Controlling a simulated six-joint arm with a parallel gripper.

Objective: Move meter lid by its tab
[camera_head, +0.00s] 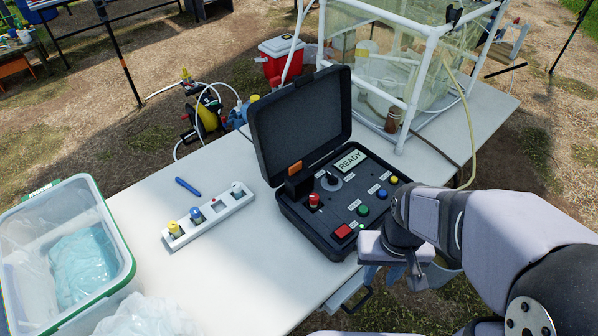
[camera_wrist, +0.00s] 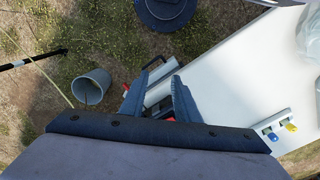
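The meter case (camera_head: 330,210) is a black box on the white table, standing open. Its dark lid (camera_head: 300,125) is raised and leans back at the rear left. A small orange piece (camera_head: 295,168) shows near the lid's lower edge; I cannot tell whether it is the tab. The panel holds a READY display, a red button and several coloured knobs. My gripper (camera_head: 385,266) is at the front right of the case, near the table's edge, apart from the lid. In the wrist view my gripper (camera_wrist: 157,97) points downward with its fingers apart and nothing held. The lid is not seen there.
A white rack (camera_head: 208,217) with coloured caps and a blue pen (camera_head: 188,187) lie left of the case. A clear bin (camera_head: 65,255) stands at the left. A white-framed enclosure (camera_head: 400,75) stands behind. A drawer handle (camera_head: 357,299) is below the front edge.

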